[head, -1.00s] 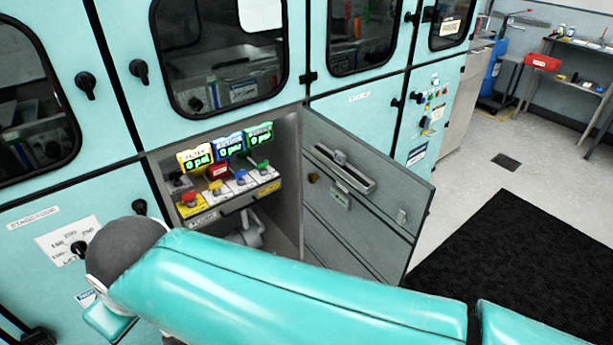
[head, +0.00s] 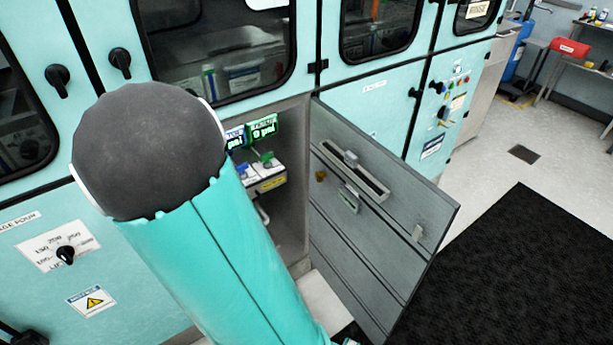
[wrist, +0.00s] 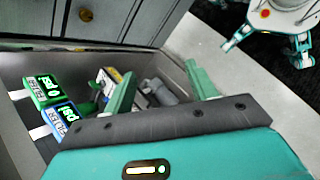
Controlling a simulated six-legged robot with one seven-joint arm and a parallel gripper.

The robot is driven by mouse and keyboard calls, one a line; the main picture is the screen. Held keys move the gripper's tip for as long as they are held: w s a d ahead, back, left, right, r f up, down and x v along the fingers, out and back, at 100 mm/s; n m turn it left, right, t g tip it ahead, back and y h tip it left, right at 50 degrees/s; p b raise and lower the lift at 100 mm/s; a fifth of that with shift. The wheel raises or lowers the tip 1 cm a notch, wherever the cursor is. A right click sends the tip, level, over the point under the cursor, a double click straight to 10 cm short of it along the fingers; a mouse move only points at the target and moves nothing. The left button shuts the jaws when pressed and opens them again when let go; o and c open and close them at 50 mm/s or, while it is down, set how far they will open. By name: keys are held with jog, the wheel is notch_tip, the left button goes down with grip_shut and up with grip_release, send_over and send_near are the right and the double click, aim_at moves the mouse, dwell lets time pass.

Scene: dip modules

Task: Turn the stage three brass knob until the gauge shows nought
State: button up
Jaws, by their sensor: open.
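A small brass-coloured knob (head: 320,176) sits on the inner face of the open grey door in the head view. It also shows at the top of the wrist view (wrist: 86,15). I cannot read a stage three label. A green-framed gauge (head: 263,129) inside the open compartment reads 0 psi. A blue-framed gauge (head: 235,138) beside it is partly hidden by my arm. Both gauges show at the left of the wrist view. My gripper (wrist: 160,72) is open and empty over the compartment, its two teal fingers wide apart. My arm hides it in the head view.
The grey door (head: 375,215) stands open to the right of the compartment. Green and blue valve handles (head: 262,160) sit below the gauges. Floor and a black mat (head: 500,270) lie clear at right.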

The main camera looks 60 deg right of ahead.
aim_at(317, 177)
jog(key=s+d+f+n+g+h, duration=0.1)
jog(key=d+f+n+g+h, duration=0.35)
jog(key=d, duration=0.55)
jog(key=s+d+f+n+g+h, duration=0.1)
jog(key=d+f+n+h, duration=0.35)
jog(key=d+f, duration=0.5)
jog(key=x, duration=0.4)
jog(key=w+r+x, duration=0.1)
jog(key=x, duration=0.9)
jog(key=shift+d+r, duration=0.25)
jog(key=shift+d, duration=0.4)
jog(key=c, duration=1)
